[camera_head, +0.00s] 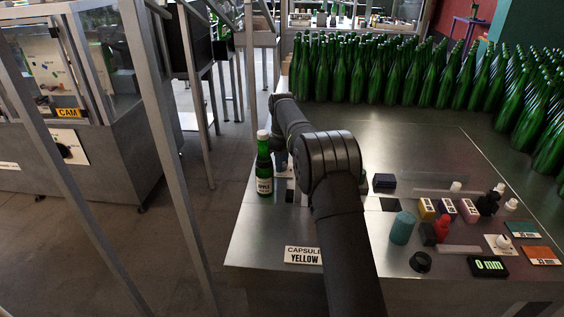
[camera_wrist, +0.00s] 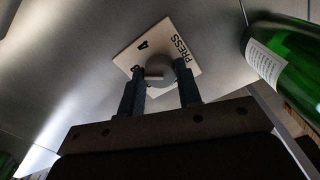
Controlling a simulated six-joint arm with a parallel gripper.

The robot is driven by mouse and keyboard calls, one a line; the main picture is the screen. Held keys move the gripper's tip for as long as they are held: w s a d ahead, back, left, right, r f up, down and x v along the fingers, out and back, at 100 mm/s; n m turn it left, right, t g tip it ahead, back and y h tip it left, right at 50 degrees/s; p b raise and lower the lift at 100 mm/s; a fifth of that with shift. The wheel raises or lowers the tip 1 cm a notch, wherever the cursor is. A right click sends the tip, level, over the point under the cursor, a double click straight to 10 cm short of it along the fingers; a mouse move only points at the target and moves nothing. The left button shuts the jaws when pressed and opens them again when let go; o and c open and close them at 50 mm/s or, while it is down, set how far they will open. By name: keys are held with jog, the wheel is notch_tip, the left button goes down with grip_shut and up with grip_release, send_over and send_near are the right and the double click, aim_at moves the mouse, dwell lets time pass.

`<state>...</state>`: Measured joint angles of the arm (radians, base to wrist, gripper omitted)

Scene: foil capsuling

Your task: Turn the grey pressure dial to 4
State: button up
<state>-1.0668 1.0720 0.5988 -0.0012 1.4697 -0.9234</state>
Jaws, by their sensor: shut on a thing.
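The grey pressure dial (camera_wrist: 160,68) shows in the wrist view on a white plate (camera_wrist: 191,62) marked PRESS. A figure 4 is readable at the plate's upper left, and another figure lower left is partly hidden by a finger. A pale bar on the dial's face points left, below the 4. My gripper (camera_wrist: 159,80) is shut on the dial, one finger on each side. In the head view, my arm hides the dial and the gripper.
A green bottle (camera_wrist: 293,60) stands close on the right in the wrist view; the head view shows a labelled bottle (camera_head: 264,172) left of my arm. A CAPSULE YELLOW sign (camera_head: 303,255), a teal cylinder (camera_head: 402,228) and a 0 mm display (camera_head: 488,266) are on the table.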

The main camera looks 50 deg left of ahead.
jog(key=shift+m, duration=0.4)
jog(key=m, duration=0.4)
jog(key=shift+m, duration=0.4)
jog(key=m, duration=0.5)
jog(key=shift+r, duration=0.1)
jog(key=shift+a, duration=0.1)
jog(key=o, duration=1)
jog(key=shift+c, duration=0.2)
notch_tip(320, 180, up, 17)
jog(key=shift+r, duration=0.15)
dwell(0.5)
